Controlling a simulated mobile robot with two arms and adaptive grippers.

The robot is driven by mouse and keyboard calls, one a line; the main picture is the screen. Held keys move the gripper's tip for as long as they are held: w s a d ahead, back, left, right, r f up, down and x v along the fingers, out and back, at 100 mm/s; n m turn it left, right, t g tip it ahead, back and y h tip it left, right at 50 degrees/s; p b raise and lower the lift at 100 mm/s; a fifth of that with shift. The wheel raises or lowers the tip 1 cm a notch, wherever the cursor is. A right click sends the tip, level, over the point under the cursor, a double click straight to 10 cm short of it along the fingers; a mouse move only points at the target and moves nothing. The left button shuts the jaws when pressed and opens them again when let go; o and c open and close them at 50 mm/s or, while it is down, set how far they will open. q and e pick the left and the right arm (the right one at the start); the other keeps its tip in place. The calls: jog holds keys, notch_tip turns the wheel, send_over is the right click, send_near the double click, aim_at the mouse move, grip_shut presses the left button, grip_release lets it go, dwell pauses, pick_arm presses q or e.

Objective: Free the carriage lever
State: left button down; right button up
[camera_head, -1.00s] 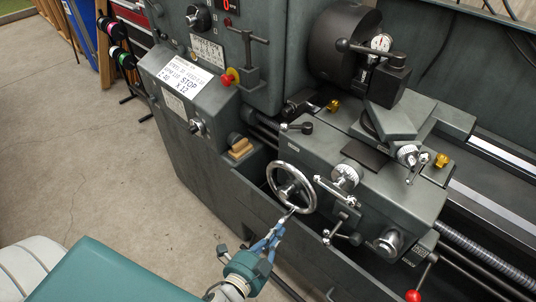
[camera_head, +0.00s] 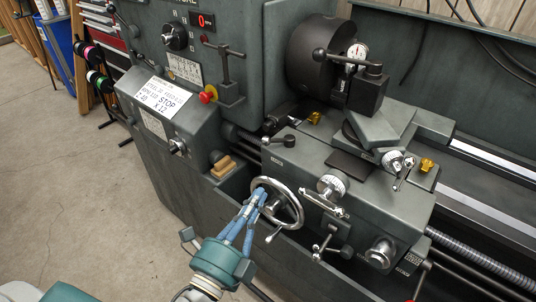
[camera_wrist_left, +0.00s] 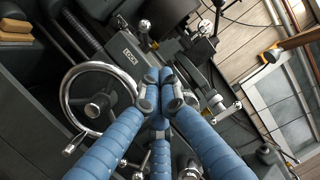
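A short dark lever with a knob (camera_head: 280,141) sits on top of the carriage (camera_head: 300,160), at its left end by a small plate. In the left wrist view the plate (camera_wrist_left: 128,55) seems to read LOCK. I take this lever to be the carriage lever; the task does not name it further. My left gripper (camera_head: 257,193) has blue fingers drawn together, overlapping the upper left of the chrome handwheel (camera_head: 298,206), below the lever. In the left wrist view the fingertips (camera_wrist_left: 160,80) meet, with nothing visible between them. Contact with the wheel cannot be told. My right gripper is out of view.
The chuck (camera_head: 312,55) and tool post (camera_head: 367,88) stand behind the carriage. The handwheel, dials and small handles crowd the carriage front. A red stop button (camera_head: 208,94) and a white sign (camera_head: 155,102) are at left. Open floor (camera_head: 70,190) lies left of the lathe.

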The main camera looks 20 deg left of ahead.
pick_arm(q)
jog(key=p, duration=0.4)
send_near(279, 140)
jog(key=d+r, duration=0.1)
jog(key=d, duration=0.2)
jog(key=w+a, duration=0.1)
jog(key=w+a+p, duration=0.1)
jog(key=shift+w+a+r, duration=0.25)
jog(key=shift+w+r, duration=0.1)
jog(key=shift+w, duration=0.05)
jog(key=shift+w+a+m+h, duration=0.1)
jog(key=shift+a+m+h, duration=0.3)
jog(key=shift+h, duration=0.3)
